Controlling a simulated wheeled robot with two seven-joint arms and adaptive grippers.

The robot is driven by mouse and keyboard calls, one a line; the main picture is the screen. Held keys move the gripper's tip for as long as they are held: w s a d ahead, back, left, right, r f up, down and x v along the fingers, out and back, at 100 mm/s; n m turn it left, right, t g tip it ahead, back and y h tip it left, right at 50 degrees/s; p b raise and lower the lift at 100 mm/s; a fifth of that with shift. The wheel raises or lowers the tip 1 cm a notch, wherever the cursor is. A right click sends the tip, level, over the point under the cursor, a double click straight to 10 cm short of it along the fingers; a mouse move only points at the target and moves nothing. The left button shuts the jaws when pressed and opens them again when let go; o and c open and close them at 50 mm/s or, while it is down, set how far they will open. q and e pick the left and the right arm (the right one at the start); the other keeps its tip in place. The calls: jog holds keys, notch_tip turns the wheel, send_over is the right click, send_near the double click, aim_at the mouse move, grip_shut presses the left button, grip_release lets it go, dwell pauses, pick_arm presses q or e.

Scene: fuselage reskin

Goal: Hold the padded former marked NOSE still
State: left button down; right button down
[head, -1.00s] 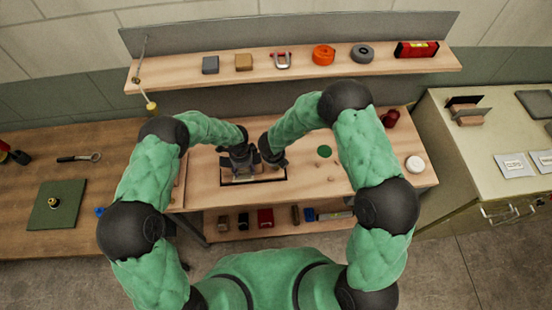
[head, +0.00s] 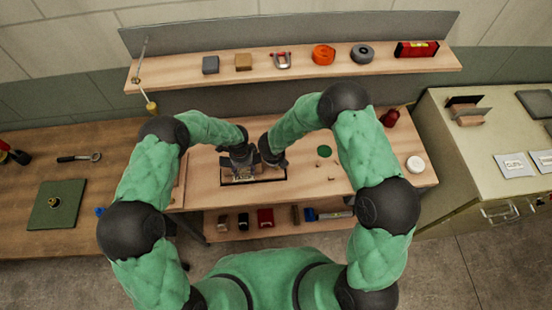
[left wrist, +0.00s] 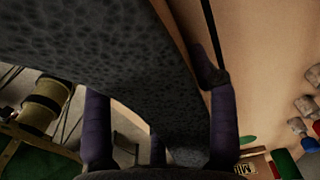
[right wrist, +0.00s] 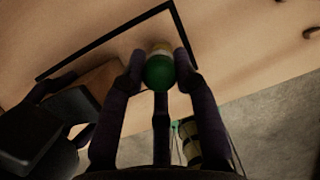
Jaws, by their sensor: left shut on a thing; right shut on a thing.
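In the head view my left gripper (head: 238,160) and my right gripper (head: 272,156) are close together over the black-outlined rectangle on the middle bench. My left gripper (left wrist: 155,100) is shut on the padded former, a large dark grey, speckled piece (left wrist: 110,45) that fills much of the left wrist view. I cannot read the NOSE marking on it. My right gripper (right wrist: 158,65) is shut on a small rounded piece (right wrist: 159,73) with a green end and a pale yellow part beyond it. Its far end is hidden.
The outline (right wrist: 105,42) surrounds the work spot. A shelf (head: 300,67) with several items stands behind, and a lower shelf (head: 285,228) holds more.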

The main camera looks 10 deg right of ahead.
jog(key=shift+f, duration=1.35)
jog(key=c, duration=0.9)
grip_release()
jog(key=shift+o, duration=0.2)
jog(key=shift+r, duration=0.1)
jog(key=shift+v, duration=2.45)
pick_arm(q)
jog(key=shift+c, duration=1.4)
grip_release()
jog(key=shift+r, duration=0.1)
